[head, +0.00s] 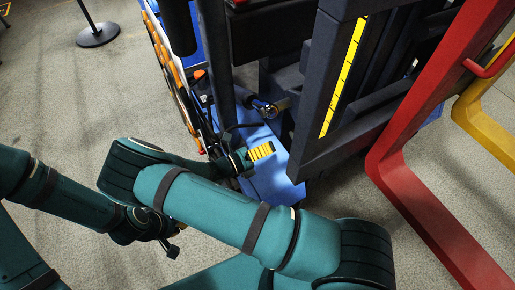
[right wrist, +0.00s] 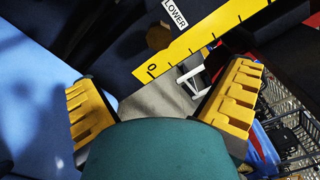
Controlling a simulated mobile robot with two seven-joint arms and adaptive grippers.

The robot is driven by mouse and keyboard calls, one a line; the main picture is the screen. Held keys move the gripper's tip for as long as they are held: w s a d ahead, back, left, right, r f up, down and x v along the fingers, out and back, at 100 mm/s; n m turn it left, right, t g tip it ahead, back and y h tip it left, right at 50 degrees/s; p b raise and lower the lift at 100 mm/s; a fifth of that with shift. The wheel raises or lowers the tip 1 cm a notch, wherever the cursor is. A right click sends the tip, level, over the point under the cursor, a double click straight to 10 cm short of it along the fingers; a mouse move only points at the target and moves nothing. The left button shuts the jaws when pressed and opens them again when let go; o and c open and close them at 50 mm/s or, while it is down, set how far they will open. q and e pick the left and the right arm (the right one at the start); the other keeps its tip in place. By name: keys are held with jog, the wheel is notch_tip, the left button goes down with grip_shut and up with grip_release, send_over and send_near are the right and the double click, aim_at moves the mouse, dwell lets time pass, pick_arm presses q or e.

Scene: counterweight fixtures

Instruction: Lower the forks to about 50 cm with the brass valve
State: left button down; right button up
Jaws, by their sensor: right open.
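The red L-shaped fork (head: 402,185) stands at the right. My right gripper (head: 261,151) shows a yellow pad just below the fitting, apart from it. In the right wrist view its yellow fingers (right wrist: 158,110) are spread and empty. My left gripper (head: 170,245) hangs low at the left, its fingers small and dark.
A dark mast (head: 326,140) carries a yellow scale (head: 343,75); its 0 mark shows in the right wrist view. A blue base (head: 272,182) lies under my right gripper. A yellow frame (head: 470,108) is at far right. The grey floor at left is clear beyond a post base (head: 97,36).

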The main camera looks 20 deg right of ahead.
jog(key=d, duration=0.9)
jog(key=shift+w+d+p, duration=0.2)
jog(key=shift+w+p, duration=0.15)
jog(key=shift+w, duration=0.05)
jog(key=c, duration=1.5)
jog(key=shift+c, duration=0.2)
